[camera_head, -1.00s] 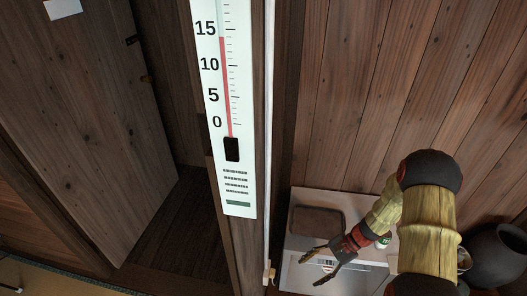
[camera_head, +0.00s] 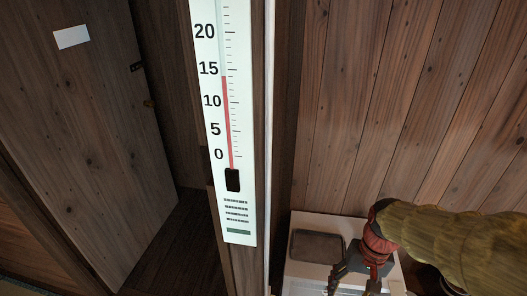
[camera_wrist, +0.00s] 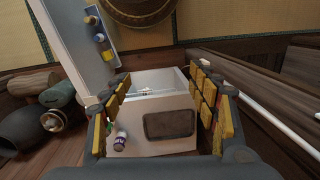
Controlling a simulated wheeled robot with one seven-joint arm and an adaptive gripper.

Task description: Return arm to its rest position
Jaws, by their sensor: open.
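My gripper (camera_head: 350,287) is at the lower right of the head view, at the end of my yellow-sleeved arm. Its fingers are spread and point down, with nothing seen between them. In the wrist view my gripper's (camera_wrist: 165,105) two padded fingers stand wide apart on either side of a white cabinet. The gripper appears above or in front of this cabinet; I cannot tell how far off. Most of my arm's lower part is cut off by the head view's right edge.
A dark round pot (camera_wrist: 22,133) lies left. A thermometer (camera_head: 240,190) hangs on a post beside plank walls.

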